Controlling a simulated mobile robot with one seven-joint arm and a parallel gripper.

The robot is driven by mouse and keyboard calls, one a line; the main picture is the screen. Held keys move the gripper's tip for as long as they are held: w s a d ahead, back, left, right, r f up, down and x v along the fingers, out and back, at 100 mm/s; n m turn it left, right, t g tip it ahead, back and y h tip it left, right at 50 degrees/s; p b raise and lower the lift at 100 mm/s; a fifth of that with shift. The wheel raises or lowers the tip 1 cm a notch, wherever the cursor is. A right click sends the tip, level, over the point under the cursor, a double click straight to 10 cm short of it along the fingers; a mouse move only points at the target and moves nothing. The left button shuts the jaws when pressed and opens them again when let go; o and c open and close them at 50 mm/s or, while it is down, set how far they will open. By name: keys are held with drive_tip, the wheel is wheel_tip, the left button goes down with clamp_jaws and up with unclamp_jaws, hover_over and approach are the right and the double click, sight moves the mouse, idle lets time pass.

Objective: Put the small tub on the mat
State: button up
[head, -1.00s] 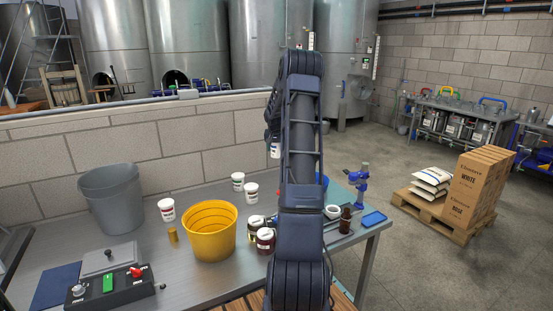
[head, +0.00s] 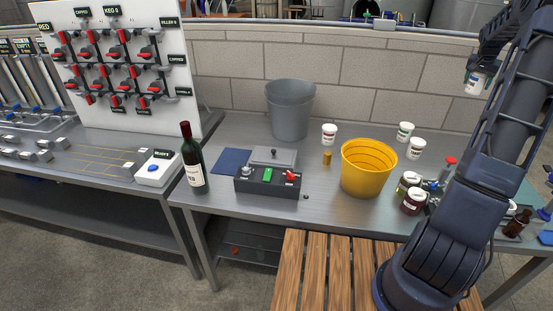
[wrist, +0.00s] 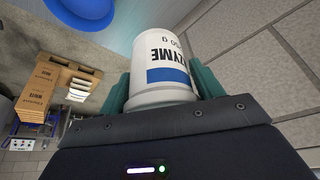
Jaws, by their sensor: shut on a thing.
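A white tub (wrist: 163,75) with a blue band and the letters "ZYME" is held upside down in the picture of the wrist view, between the green fingers of my gripper (wrist: 163,88). In the head view the same tub (head: 475,86) hangs from my gripper (head: 478,74) at the upper right, above the bench and apart from it. A flat dark blue mat (head: 231,161) lies on the bench, left of the control box, with nothing on its visible part. My gripper is far to the right of it.
The control box (head: 268,182), a wine bottle (head: 193,160), a grey bucket (head: 290,110) and a yellow bucket (head: 367,168) stand around the mat's side of the bench. Three white tubs, one being this tub (head: 329,133), and dark jars (head: 413,201) stand farther right.

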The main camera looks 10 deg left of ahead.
drive_tip(key=w+a+n+y, duration=0.2)
drive_tip(key=a+n, duration=0.2)
drive_tip(key=a, duration=2.4)
drive_tip(key=w+a+n+y, duration=0.15)
drive_tip(key=a+n, duration=0.25)
drive_tip(key=a, duration=2.4)
drive_tip(key=s+a+n, duration=0.2)
drive_tip(key=s+a, duration=0.3)
drive_tip(key=a, duration=0.7)
drive_tip(key=s+a+n, duration=0.2)
drive_tip(key=s+a, duration=0.2)
drive_tip(key=a, duration=0.7)
drive_tip(key=s+a+n+y, duration=0.2)
drive_tip(key=s+a+n, duration=0.2)
drive_tip(key=s+a, duration=1.6)
drive_tip(key=f, duration=2)
drive_tip(key=a+f, duration=0.1)
drive_tip(key=f, duration=0.9)
drive_tip(key=shift+w+f, duration=0.15)
drive_tip(key=shift+w, duration=0.15)
drive_tip(key=shift+f, duration=0.15)
drive_tip(key=o, duration=1.2)
